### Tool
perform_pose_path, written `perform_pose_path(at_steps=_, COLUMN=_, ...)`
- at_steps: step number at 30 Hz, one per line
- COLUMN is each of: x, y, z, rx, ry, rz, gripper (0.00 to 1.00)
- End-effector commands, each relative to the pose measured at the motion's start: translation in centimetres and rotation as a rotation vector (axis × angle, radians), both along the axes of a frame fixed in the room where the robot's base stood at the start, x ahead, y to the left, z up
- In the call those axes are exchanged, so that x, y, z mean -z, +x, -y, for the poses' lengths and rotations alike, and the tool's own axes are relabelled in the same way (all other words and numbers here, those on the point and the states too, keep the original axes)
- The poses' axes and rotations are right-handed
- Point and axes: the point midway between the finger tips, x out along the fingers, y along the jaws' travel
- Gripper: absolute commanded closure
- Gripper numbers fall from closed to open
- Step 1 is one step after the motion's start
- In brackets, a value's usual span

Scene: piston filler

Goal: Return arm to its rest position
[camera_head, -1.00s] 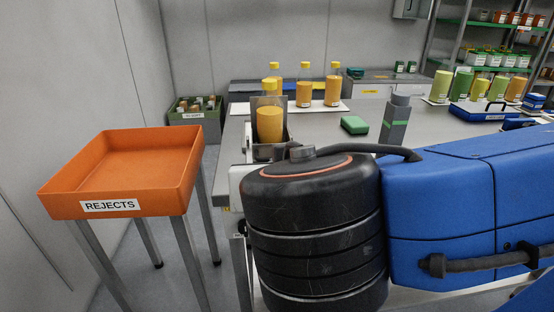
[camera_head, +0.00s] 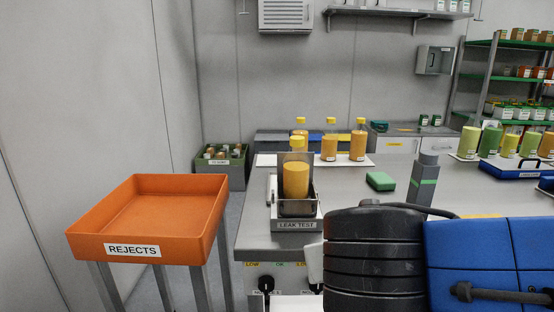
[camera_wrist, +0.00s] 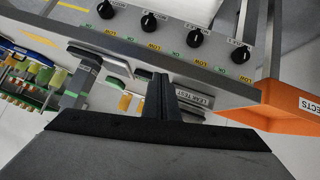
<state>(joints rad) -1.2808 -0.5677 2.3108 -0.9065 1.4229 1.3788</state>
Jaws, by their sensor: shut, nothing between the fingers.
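My gripper (camera_wrist: 160,97) shows in the wrist view with its dark fingers together and nothing between them. It is apart from the bench, with the bench's front panel of black knobs behind it. In the head view my blue and black arm fills the lower right and hides part of the bench; the gripper itself is not visible there. A bottle with orange contents and a yellow cap (camera_head: 296,180) stands upright in the leak test holder (camera_head: 297,226) on the bench.
An orange rejects tray (camera_head: 131,250) stands on legs at left, apart from the bench (camera_head: 255,236). More bottles (camera_head: 358,146) stand behind. Floor shows between tray and bench.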

Motion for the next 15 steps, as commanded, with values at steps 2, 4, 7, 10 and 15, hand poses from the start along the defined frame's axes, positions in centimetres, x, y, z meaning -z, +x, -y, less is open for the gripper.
perform_pose_path(at_steps=2, x=1.1, y=0.3, z=1.5, rx=0.016, ry=-0.018, rz=-0.046, gripper=1.0)
perform_pose_path(at_steps=4, x=1.9, y=0.4, z=2.6, rx=0.024, ry=-0.032, rz=-0.087, gripper=1.0)
perform_pose_path(at_steps=7, x=3.2, y=0.4, z=4.1, rx=0.031, ry=-0.047, rz=-0.144, gripper=1.0)
perform_pose_path(at_steps=10, x=4.4, y=0.3, z=5.5, rx=0.036, ry=-0.054, rz=-0.199, gripper=1.0)
perform_pose_path(at_steps=15, x=6.3, y=-0.1, z=7.7, rx=0.041, ry=-0.056, rz=-0.285, gripper=1.0)
